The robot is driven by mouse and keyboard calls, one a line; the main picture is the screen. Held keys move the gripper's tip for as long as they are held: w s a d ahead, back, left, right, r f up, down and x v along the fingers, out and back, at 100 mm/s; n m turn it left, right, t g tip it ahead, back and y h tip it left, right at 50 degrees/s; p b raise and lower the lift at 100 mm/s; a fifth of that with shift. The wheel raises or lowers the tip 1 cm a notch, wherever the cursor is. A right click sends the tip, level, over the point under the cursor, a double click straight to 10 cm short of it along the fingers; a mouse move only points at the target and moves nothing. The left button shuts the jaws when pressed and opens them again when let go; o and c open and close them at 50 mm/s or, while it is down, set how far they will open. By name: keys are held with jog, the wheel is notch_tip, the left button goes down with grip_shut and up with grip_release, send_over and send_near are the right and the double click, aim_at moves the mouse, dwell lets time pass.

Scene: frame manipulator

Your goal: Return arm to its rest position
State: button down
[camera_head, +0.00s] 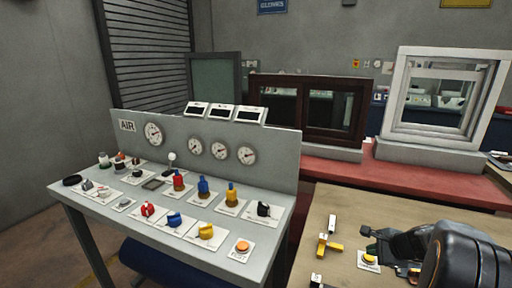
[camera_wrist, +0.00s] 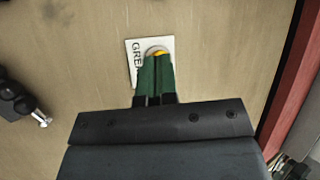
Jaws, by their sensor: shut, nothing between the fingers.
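My gripper (camera_wrist: 157,62) is shut and empty, its two green fingers side by side in the wrist view. The fingertips overlap a yellow button (camera_wrist: 160,52) on a white label plate (camera_wrist: 132,58) with partly hidden lettering. I cannot tell whether they touch the button. In the head view my arm reaches in from the lower right over the tan table (camera_head: 330,205). A yellow button (camera_head: 369,258) on a white plate lies just in front of the dark wrist there.
A grey panel table (camera_head: 100,217) with gauges, knobs and coloured buttons stands left. A yellow-and-white fitting (camera_head: 327,243) is left of my arm. A red bench (camera_head: 340,168) carries a brown window frame (camera_head: 335,134) and a white one (camera_head: 388,110) behind.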

jog(key=s+a+r+n+g+h+p, duration=0.1)
jog(key=s+a+r+n+p, duration=0.2)
jog(key=a+n, duration=0.4)
jog(key=s+a+r+n+g+h+p, duration=0.1)
jog(key=s+a+r+n+p, duration=0.2)
jog(key=s+a+r+n, duration=0.3)
jog(key=s+a+r+n+g+h+p, duration=0.1)
jog(key=s+a+r+n+p, duration=0.2)
jog(key=s+a+r+n, duration=0.2)
jog(key=a+n, duration=0.2)
jog(key=a, duration=0.2)
jog(key=shift+s+r+n+g, duration=0.2)
jog(key=shift+s+n+g, duration=0.1)
jog(key=shift+s, duration=0.1)
